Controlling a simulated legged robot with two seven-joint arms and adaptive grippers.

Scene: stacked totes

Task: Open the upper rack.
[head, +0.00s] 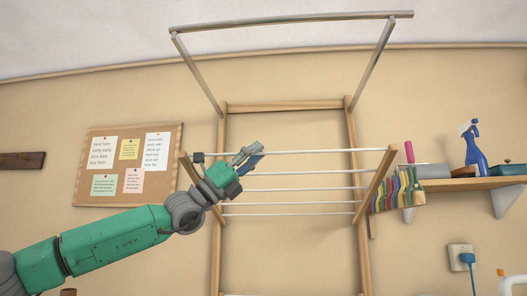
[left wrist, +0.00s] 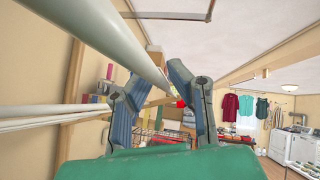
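A wooden wall rack (head: 285,105) hangs on the wall in the head view. At its top, a grey frame (head: 290,20) with two side arms reaches out from the wall. Below it, a section with wooden side rails (head: 375,177) and several white rods (head: 310,188) also stands out from the wall. My left gripper (head: 250,157) is at the left end of this lower section, close to its front rod. In the left wrist view the fingers (left wrist: 158,88) are apart, and a thick white rod (left wrist: 140,45) passes close to their tips. I cannot tell whether they touch it. My right gripper is not visible.
A cork board (head: 127,165) hangs left of the rack. Clothes (left wrist: 245,107) hang far off in the wrist view.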

